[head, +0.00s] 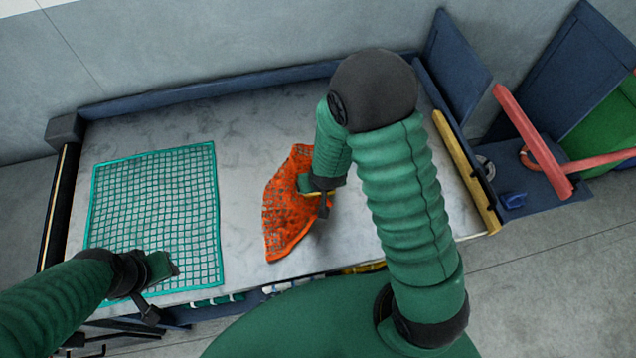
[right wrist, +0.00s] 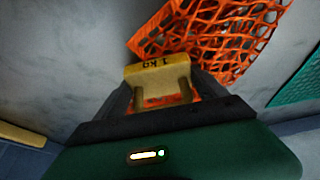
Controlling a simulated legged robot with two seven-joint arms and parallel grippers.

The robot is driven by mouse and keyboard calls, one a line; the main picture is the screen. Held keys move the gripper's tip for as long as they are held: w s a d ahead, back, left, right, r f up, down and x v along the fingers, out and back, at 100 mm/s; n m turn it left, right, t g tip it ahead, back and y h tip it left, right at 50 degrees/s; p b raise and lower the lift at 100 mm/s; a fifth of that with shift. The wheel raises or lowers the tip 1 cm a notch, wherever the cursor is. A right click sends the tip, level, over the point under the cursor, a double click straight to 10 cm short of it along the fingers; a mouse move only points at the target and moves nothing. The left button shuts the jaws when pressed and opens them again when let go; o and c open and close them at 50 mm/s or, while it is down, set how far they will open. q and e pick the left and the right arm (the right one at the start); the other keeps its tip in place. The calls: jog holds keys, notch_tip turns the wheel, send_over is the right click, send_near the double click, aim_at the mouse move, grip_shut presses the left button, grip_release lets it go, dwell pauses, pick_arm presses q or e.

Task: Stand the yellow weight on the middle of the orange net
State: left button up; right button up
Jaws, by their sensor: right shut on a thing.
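The yellow weight (right wrist: 152,70), marked 1 kg, is between the fingers of my right gripper (right wrist: 163,92), which is shut on it. In the head view my right gripper (head: 318,190) is over the right part of the orange net (head: 283,222) and, with its arm, hides most of the weight and some of the net. The net lies rumpled on the table; its mesh also shows in the right wrist view (right wrist: 225,40) beyond the weight. I cannot tell whether the weight touches it. My left gripper (head: 160,272) is over the lower part of the green net; its opening is unclear.
The green net (head: 155,205) lies flat at the left of the grey table (head: 245,130). A blue rail (head: 210,92) runs along the back. A yellow bar (head: 466,172) edges the right side. Bare table lies between the nets and right of the orange net.

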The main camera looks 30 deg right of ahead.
jog(key=shift+w+f, duration=0.1)
jog(key=shift+f, duration=0.15)
jog(key=o, duration=2)
jog(key=shift+r, duration=0.1)
jog(key=s+a+r+n+p, duration=0.1)
jog(key=s+r+p, duration=0.1)
jog(key=s+r, duration=0.3)
jog(key=s+a+r+n+g+y+p, duration=0.1)
jog(key=s+r, duration=0.5)
jog(key=r, duration=0.7)
jog(key=shift+n+g+p, duration=0.3)
jog(key=shift+n+p, duration=0.1)
jog(key=shift+p, duration=0.4)
